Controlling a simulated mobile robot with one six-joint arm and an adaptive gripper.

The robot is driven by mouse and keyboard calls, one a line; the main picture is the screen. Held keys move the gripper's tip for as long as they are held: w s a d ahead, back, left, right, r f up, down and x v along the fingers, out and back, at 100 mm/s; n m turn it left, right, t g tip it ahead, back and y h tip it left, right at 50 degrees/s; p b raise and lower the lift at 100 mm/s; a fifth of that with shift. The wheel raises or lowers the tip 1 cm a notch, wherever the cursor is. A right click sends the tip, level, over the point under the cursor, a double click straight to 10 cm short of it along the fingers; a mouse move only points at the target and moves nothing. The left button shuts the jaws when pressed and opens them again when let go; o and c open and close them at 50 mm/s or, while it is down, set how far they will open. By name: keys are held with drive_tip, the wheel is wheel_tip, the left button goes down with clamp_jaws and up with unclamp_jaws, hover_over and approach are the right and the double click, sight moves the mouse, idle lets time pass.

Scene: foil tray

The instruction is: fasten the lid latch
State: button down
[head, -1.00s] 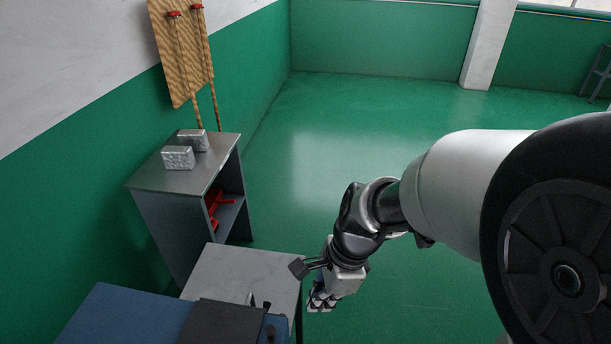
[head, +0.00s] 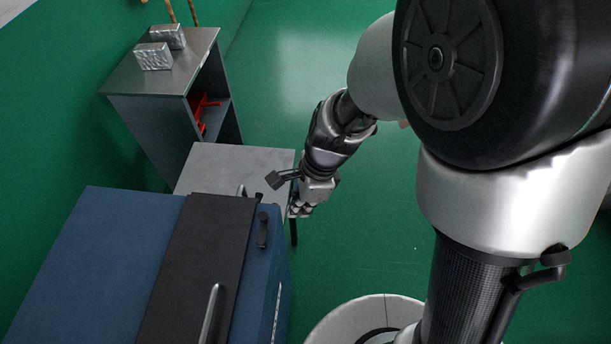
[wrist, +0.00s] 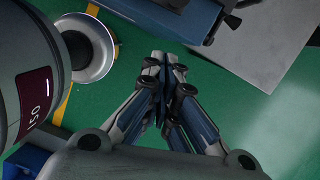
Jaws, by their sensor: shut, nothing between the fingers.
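A blue chest (head: 110,235) with a black panel (head: 195,260) across its top fills the lower left of the head view. A small black latch-like piece (head: 262,230) sits on its right edge, beside the panel; whether it is fastened I cannot tell. A black fitting (wrist: 228,20) on blue also shows at the top of the wrist view. My gripper (wrist: 163,75) is shut and empty, pointing down over the green floor. In the head view, my gripper (head: 300,208) hangs at the grey table's right edge, right of and beyond the latch piece, apart from it.
A grey table (head: 235,165) stands directly behind the chest. A silver bar handle (head: 212,312) rises from the panel. A metal cabinet (head: 165,75) at the back left carries two foil-like silver blocks (head: 153,56). The floor right of the table is clear.

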sight(263, 231)
drive_tip(key=shift+s+a+f, duration=0.1)
drive_tip(key=shift+s+a, duration=0.1)
drive_tip(key=shift+a, duration=0.8)
drive_tip(key=shift+s+a, duration=0.15)
drive_tip(key=shift+a, duration=0.85)
